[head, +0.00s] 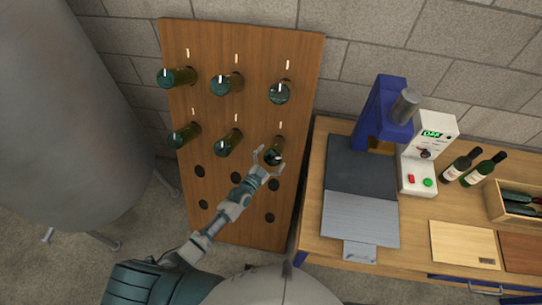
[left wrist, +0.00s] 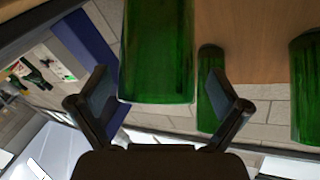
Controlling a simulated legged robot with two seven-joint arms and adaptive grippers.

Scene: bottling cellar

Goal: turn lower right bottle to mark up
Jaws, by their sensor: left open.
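The lower right bottle (head: 276,144) is green and sticks neck-in out of a wooden rack board (head: 230,232), at the right end of the lower row of bottles. Its base is partly covered by my left gripper (head: 267,160), and I cannot make out its mark clearly. In the left wrist view the green bottle (left wrist: 158,50) comes in from the top, between the two spread fingers of my left gripper (left wrist: 159,80). The fingers are open, with a gap on each side of the bottle. My right gripper is not in view.
Several other bottles, such as the lower middle one (head: 229,142), stick out of the board nearby; short white lines stand above them. Empty holes are below. A bench (head: 312,220) with a blue press (head: 378,115) stands to the right, a grey tank (head: 70,110) to the left.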

